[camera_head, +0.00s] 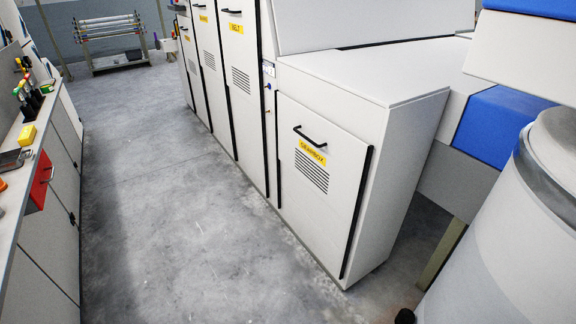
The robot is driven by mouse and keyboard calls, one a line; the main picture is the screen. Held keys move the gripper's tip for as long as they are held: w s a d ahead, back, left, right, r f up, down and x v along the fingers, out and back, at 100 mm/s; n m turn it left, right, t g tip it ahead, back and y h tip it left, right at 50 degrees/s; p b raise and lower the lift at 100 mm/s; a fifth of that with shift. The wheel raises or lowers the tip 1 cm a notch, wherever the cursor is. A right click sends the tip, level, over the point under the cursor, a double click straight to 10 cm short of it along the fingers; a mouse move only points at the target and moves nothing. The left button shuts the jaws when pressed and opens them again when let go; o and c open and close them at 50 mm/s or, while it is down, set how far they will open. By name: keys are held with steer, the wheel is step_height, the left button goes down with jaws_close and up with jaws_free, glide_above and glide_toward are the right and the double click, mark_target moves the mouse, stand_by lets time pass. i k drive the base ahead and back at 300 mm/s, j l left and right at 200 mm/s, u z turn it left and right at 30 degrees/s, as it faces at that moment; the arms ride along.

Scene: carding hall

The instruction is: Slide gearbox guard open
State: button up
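The gearbox guard (325,205) is a white panel on the front of the low machine cabinet, right of the middle. It carries a yellow label reading GEARBOX (310,153), a black bar handle (310,136) above the label and a slotted vent (311,171) below it. Black strips run along its left and right edges. The guard covers the cabinet front and looks closed. My gripper is not in view, and nothing is seen touching the handle.
Taller panels, one labelled BELT (236,28), continue to the left. A large grey drum (520,230) stands at right. The grey floor (165,200) between is clear. A rack (112,45) stands at the back.

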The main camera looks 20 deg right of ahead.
mark_target(329, 160)
steer(key=i+j+z, duration=0.45)
steer(key=i+j+u, duration=0.1)
steer(key=i, duration=0.45)
steer(key=i+j+u, duration=0.1)
steer(key=i+j, duration=0.15)
steer(key=i, duration=0.3)
steer(key=i+j+u, duration=0.1)
steer(key=i, duration=0.5)
